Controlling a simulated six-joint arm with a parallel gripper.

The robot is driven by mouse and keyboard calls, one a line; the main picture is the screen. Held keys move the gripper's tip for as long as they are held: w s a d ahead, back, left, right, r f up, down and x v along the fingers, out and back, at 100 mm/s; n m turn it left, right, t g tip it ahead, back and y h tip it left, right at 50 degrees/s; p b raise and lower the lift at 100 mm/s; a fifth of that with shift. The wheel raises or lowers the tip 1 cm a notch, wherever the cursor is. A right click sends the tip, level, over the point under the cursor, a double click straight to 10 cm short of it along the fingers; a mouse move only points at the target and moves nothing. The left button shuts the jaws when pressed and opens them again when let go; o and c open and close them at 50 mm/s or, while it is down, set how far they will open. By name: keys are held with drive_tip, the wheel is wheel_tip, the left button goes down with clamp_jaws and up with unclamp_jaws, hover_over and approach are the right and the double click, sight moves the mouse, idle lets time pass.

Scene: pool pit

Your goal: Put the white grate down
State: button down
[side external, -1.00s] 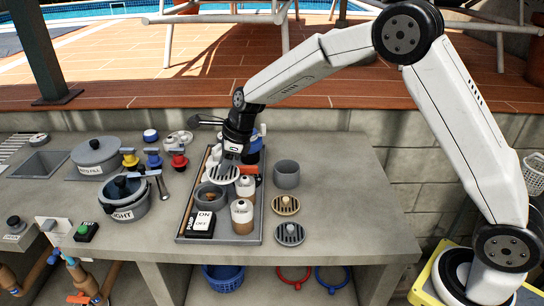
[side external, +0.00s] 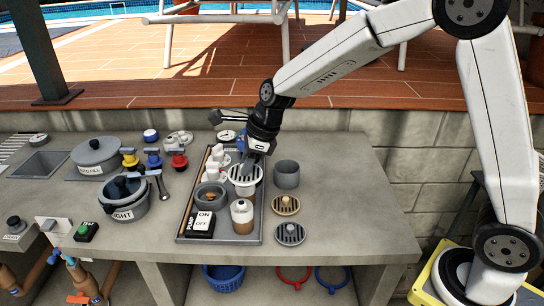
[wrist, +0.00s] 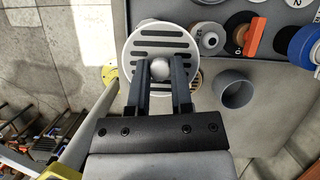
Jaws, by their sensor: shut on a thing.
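The white grate (side external: 245,181) is a round slotted disc with a round knob in its middle. My gripper (side external: 251,166) is shut on that knob and holds the grate roughly level. In the side view the grate shows over the right part of the grey tray (side external: 217,238), in front of a jar; its height above it is hard to tell. In the wrist view my gripper (wrist: 158,72) has one finger on each side of the knob, and the white grate (wrist: 142,32) covers most of what lies under it.
A tan grate (side external: 286,205) and a dark grey grate (side external: 290,234) lie on the counter right of the tray, with a grey cup (side external: 286,174) behind them. A white-topped jar (side external: 242,216) stands in the tray. The counter's right part (side external: 350,200) is clear.

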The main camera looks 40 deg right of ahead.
drive_tip(key=shift+s+d+f, duration=0.1)
idle(0.5)
drive_tip(key=shift+s+d+f+n+g, duration=0.3)
drive_tip(key=shift+s+d+f+n, duration=0.3)
drive_tip(key=shift+d+n, duration=0.15)
drive_tip(key=s+d+f+n+g, duration=0.3)
drive_tip(key=s+d+n, duration=0.2)
drive_tip(key=s+n, duration=0.2)
drive_tip(key=s+d+f+n+g, duration=0.3)
drive_tip(key=s+d+n, duration=0.2)
drive_tip(key=s+n, duration=0.3)
drive_tip(key=shift+s+f+n, duration=0.15)
drive_tip(key=shift+f+n, duration=0.25)
drive_tip(key=shift+n, duration=0.25)
drive_tip(key=shift+f, duration=0.1)
drive_tip(key=shift+f, duration=2.15)
drive_tip(key=shift+f+h, duration=0.3)
drive_tip(key=shift+f, duration=1.45)
